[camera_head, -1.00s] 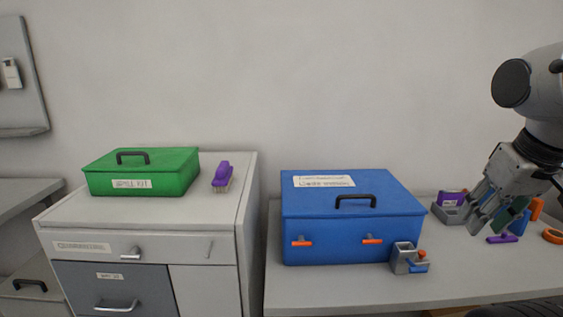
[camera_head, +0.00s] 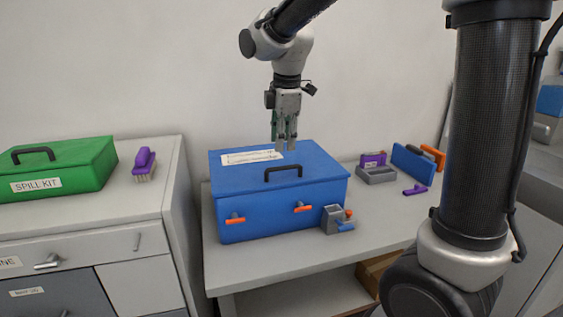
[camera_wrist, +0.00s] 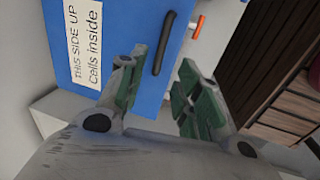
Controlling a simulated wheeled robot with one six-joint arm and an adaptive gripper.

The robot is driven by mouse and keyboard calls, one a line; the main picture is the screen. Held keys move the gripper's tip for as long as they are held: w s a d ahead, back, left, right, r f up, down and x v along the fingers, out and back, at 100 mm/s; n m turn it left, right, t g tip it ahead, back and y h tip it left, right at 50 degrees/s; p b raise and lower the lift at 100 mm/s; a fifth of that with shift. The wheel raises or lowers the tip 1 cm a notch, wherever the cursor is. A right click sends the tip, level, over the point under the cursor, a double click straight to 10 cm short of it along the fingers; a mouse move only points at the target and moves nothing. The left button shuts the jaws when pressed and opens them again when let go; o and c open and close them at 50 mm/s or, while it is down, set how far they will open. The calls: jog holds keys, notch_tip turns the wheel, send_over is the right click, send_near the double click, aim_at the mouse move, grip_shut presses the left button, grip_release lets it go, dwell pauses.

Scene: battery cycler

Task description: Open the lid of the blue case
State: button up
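The blue case (camera_head: 270,213) stands on the grey bench with its lid (camera_head: 228,176) shut. A black handle (camera_head: 283,172) sits at the lid's front, and a white label (camera_head: 251,157) lies behind it. Two orange latches (camera_head: 235,220) (camera_head: 303,208) are on the front face. My gripper (camera_head: 286,146) points down above the back part of the lid, apart from the handle. In the wrist view my gripper's green-padded fingers (camera_wrist: 158,85) are spread with nothing between them. The black handle (camera_wrist: 164,43) and the label (camera_wrist: 84,42) show beyond the fingers.
A purple item in a grey tray (camera_head: 376,174) and a blue block (camera_head: 413,165) are farther right. A green spill kit (camera_head: 60,170) and purple brush (camera_head: 145,165) are left.

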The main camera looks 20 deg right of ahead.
aim_at(282, 167)
jog(key=f, duration=0.2)
jog(key=w+f, duration=0.1)
jog(key=f, duration=0.4)
jog(key=shift+w+f, duration=0.25)
jog(key=shift+f, duration=0.1)
grip_shut()
